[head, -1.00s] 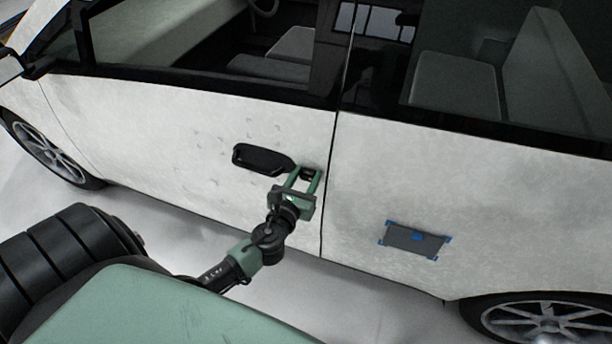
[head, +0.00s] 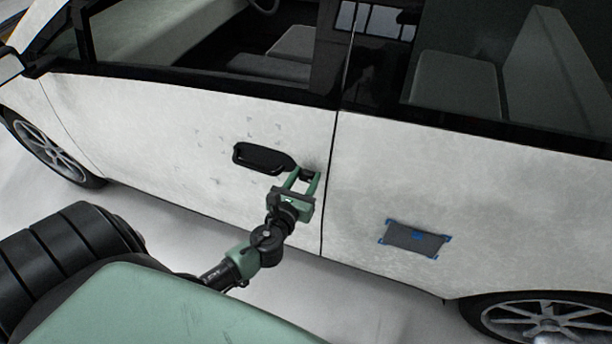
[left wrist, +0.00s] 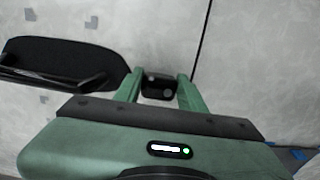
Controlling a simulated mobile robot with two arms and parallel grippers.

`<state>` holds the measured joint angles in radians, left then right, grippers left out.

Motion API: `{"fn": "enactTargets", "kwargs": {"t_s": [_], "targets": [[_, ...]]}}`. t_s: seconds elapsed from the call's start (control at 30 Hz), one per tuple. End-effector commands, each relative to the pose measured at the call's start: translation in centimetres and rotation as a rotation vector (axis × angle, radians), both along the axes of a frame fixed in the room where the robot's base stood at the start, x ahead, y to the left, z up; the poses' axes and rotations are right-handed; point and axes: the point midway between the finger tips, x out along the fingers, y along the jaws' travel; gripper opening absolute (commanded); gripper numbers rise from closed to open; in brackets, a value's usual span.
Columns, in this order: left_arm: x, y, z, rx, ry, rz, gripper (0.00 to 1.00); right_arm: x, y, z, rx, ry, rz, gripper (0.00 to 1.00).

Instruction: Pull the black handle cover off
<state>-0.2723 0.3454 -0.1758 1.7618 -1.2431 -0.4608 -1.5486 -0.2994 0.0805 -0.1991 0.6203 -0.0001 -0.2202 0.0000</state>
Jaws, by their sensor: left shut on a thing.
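The black handle cover (left wrist: 158,85) is a small dark block at the right end of the car's door handle. In the left wrist view it sits between my two green fingers. My left gripper (head: 306,177) is shut on it, close to the white door panel. It also shows in the left wrist view (left wrist: 160,80). The cover (head: 308,172) is partly hidden by the fingers in the head view. The black door handle (head: 262,158) lies just left of the gripper, over a dark recess. Whether the cover is apart from the door is not clear. My right gripper is not in view.
The white car door (head: 200,130) fills the middle. A vertical door seam (head: 328,200) runs right of the gripper. A grey patch with blue taped corners (head: 413,240) is on the rear door. The pale floor in front of the car is clear.

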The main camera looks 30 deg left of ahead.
Motion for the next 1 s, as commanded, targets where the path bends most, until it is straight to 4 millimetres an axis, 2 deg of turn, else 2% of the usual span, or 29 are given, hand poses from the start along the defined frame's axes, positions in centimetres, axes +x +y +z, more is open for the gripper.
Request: {"fn": "enactTargets", "kwargs": {"t_s": [0.33, 1.0], "targets": [[-0.5, -0.1, 0.1, 0.000, 0.001, 0.000, 0.00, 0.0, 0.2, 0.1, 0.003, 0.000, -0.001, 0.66], [-3.8, -0.9, 0.6, -0.001, 0.001, 0.000, 0.00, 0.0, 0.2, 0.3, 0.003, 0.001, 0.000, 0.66]]}}
